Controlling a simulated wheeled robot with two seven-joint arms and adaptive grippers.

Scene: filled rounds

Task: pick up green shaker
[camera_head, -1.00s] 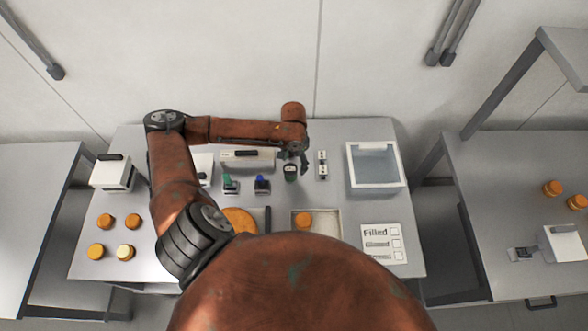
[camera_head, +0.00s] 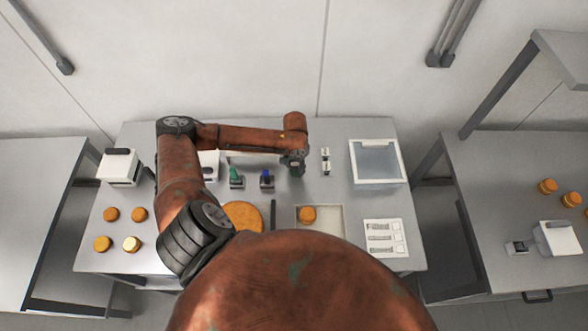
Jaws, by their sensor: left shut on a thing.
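My left arm reaches over the table from the left, and its gripper (camera_head: 296,165) points down near the back middle of the table. It is shut on the green shaker (camera_head: 295,171), a small dark container with a green tint, which the fingers mostly hide. I cannot tell whether the shaker is off the table. A green-topped item (camera_head: 236,178) and a blue-topped item (camera_head: 267,179) stand to the left of the gripper. My right gripper is not in view.
A clear-lidded white bin (camera_head: 377,182) stands at the right. A small black-and-white item (camera_head: 325,161) is just right of the gripper. A tray (camera_head: 332,218) holds one orange round. A printed card (camera_head: 384,237) lies front right. Several orange rounds (camera_head: 111,214) are at the left.

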